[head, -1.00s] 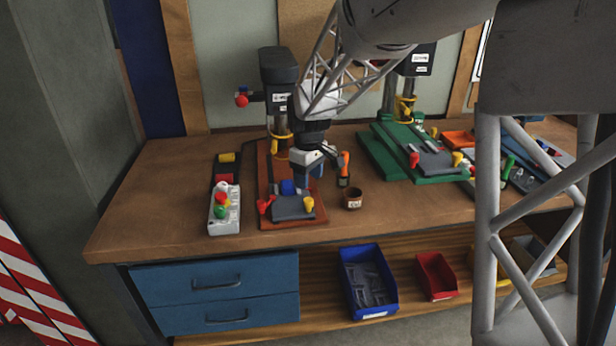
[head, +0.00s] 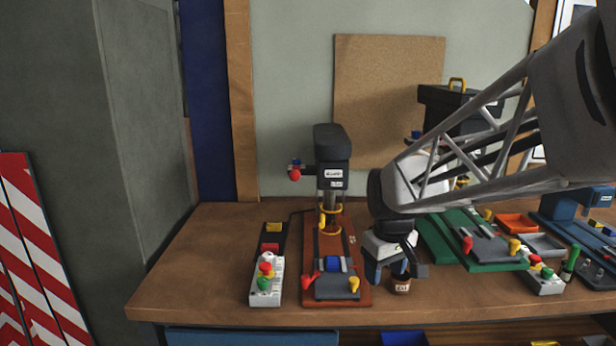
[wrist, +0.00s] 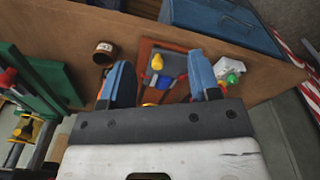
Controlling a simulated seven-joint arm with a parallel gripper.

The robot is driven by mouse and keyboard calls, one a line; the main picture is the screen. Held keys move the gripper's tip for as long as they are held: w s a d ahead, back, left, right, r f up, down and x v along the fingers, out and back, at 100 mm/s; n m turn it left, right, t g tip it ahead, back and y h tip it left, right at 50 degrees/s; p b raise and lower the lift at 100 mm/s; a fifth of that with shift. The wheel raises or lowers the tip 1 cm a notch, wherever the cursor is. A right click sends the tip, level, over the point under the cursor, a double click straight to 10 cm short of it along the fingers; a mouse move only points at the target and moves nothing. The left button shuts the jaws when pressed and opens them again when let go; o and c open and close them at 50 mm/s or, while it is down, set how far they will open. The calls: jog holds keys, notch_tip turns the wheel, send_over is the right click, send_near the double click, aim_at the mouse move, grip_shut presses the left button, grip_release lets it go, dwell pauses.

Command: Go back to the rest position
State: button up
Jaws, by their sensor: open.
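My gripper (head: 395,272) is open and hangs above the wooden workbench (head: 205,270), just right of the left press. In the wrist view my gripper (wrist: 160,82) shows two blue-padded fingers spread apart with nothing between them touching. The left press (head: 331,160) stands on a brown-red base (head: 294,290) with a grey fixture, a blue block (head: 333,264) and red and yellow knobs. A small brown jar (head: 400,285) stands on the bench just behind and below the fingers; it also shows in the wrist view (wrist: 105,52), left of the fingers.
A white control box (head: 266,282) with coloured buttons lies left of the base. A green base (head: 440,240) with another fixture stands to the right, partly behind my arm. A corkboard (head: 385,95) hangs on the wall. Bare bench lies at the left end.

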jog(key=s+d+m+t, duration=0.1)
jog(key=s+m, duration=0.4)
jog(key=s, duration=1.7)
jog(key=shift+s+d+r+t, duration=0.15)
jog(key=shift+d+t, duration=0.15)
jog(key=shift+d, duration=0.55)
jog(key=shift+c, duration=0.4)
